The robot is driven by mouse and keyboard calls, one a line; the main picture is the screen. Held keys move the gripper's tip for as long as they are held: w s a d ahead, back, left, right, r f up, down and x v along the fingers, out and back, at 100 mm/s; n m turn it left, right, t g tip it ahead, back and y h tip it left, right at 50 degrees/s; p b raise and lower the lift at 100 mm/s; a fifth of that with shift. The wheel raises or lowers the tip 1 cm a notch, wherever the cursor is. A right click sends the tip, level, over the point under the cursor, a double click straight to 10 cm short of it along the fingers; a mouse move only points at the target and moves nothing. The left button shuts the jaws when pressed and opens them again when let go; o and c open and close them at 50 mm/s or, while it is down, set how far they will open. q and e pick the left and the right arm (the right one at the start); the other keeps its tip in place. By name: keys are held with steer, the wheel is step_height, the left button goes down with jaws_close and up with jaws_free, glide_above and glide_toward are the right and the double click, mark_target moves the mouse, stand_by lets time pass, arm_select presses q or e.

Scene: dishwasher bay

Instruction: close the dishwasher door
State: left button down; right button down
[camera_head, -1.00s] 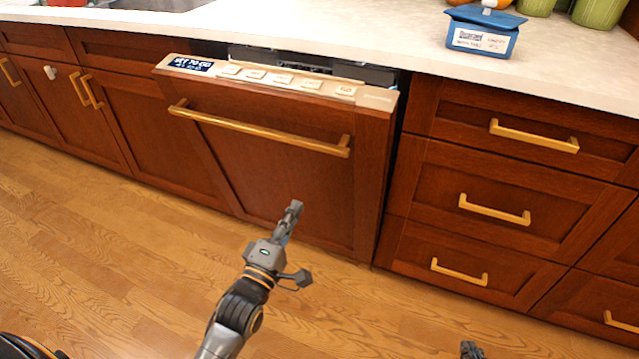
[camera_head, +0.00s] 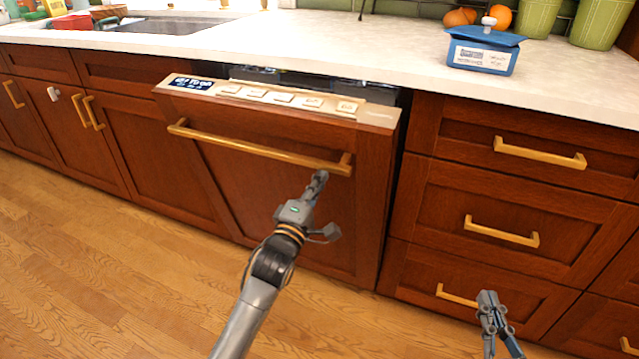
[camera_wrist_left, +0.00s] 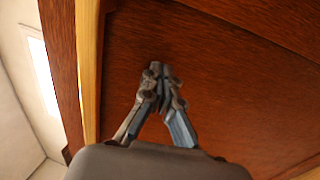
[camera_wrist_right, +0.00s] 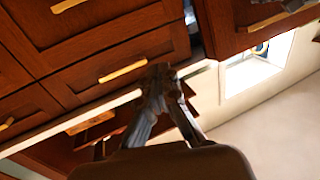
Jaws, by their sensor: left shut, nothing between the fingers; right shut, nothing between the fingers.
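The dishwasher door (camera_head: 275,190) is a dark red wood panel with a long gold bar handle (camera_head: 258,150) and a control strip along its top edge (camera_head: 285,97). It is tilted slightly outward, with a dark gap between its top and the counter. My left gripper (camera_head: 319,176) is shut and empty, in front of the door just below the right end of the handle. In the left wrist view its fingertips (camera_wrist_left: 158,70) lie over the wood panel; I cannot tell whether they touch it. My right gripper (camera_head: 488,297) is shut and empty, low in front of the drawers.
A drawer stack (camera_head: 510,190) with gold handles stands right of the door, and cabinets (camera_head: 70,130) stand to the left. The counter (camera_head: 390,50) holds a blue scale (camera_head: 484,52). The wooden floor (camera_head: 110,270) in front is clear.

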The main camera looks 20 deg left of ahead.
arm_select(q)
steer(key=shift+w, duration=0.2)
arm_select(e)
steer(key=shift+r, duration=0.3)
